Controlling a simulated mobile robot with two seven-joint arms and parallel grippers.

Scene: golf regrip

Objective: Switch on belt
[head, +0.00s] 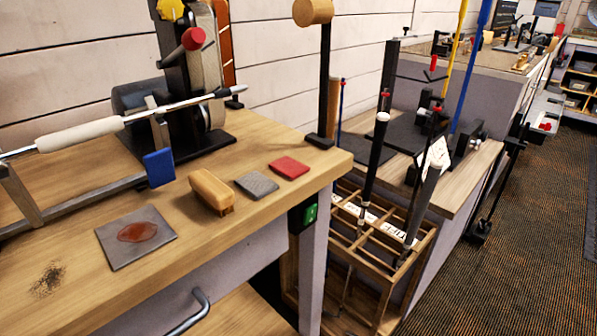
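The belt machine (205,75) stands at the back left of the wooden bench, with a tall upright belt, a dark motor body and a red round knob (193,39) on its front. A dark switch box with a green button (310,213) is fixed below the bench's right front corner. I cannot tell from this view whether the belt is running. Neither of my grippers is in view.
A golf club with a pale wrapped section (80,134) lies across a rest on the bench (75,285). A tan brush-like block (211,190), grey pad (256,184) and red pad (289,167) lie near the edge. A wooden club rack (420,243) stands right of the bench.

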